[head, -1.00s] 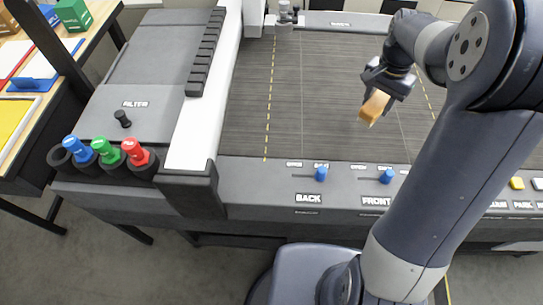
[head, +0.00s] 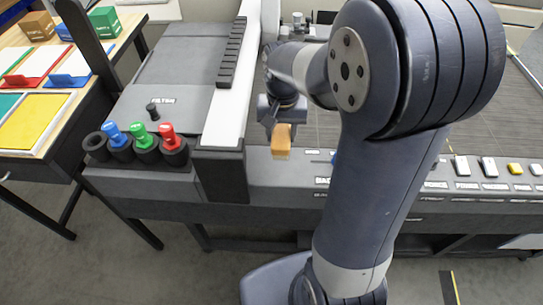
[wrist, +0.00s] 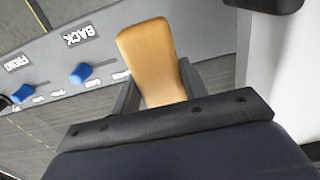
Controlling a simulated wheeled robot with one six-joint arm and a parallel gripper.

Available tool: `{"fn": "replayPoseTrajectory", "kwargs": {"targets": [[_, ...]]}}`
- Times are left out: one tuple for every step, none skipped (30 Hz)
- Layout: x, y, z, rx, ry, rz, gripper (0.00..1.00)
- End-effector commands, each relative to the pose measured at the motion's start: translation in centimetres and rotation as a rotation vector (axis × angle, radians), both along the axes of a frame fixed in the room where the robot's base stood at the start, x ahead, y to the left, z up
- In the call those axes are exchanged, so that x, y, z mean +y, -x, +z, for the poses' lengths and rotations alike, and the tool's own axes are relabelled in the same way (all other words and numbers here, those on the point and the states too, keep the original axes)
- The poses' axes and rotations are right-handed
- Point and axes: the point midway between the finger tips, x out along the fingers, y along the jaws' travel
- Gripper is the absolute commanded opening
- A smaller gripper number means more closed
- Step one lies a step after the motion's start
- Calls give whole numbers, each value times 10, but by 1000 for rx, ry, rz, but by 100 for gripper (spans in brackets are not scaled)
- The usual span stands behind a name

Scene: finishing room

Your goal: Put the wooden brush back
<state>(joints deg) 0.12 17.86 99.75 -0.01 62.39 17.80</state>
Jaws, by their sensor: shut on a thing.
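The wooden brush (head: 281,141) is held in my gripper (head: 281,124), with its tan wooden end pointing down in the head view. In the wrist view the brush (wrist: 150,58) sticks out from between the fingers of my gripper (wrist: 158,95), which are shut on it. My gripper is above the front rail of the machine, just right of the white beam's dark end block. The rest of the brush is hidden by my gripper.
A row of dark cup holders (head: 97,147) at left has one empty cup and blue, green and red-handled tools (head: 170,137). The white beam (head: 229,110) stands between them and my gripper. Blue slider knobs (wrist: 81,73) sit on the front rail. A side table (head: 70,100) with coloured trays is farther left.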

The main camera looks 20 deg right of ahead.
Motion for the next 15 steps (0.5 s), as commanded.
{"fn": "replayPoseTrajectory", "kwargs": {"targets": [[0, 1, -10, 6, 0, 0, 13], [0, 1, -15, 5, 0, 0, 13], [0, 1, -21, 4, 0, 0, 13], [0, 1, -25, 4, 0, 0, 13], [0, 0, -28, 3, 0, 0, 13], [0, 0, -31, 2, 0, -1, 13], [0, 0, -33, 2, 0, -1, 13], [0, 0, -36, 2, 0, -1, 13], [0, 0, -41, 3, 0, -1, 13], [0, 0, -45, 4, 0, -1, 13], [0, 1, -50, 4, 0, -1, 13], [0, 0, -56, 4, 0, -1, 13], [0, 0, -59, 4, 0, -1, 13], [0, 0, -63, 4, 0, -1, 13], [0, 0, -66, 2, 0, -1, 13]]}}
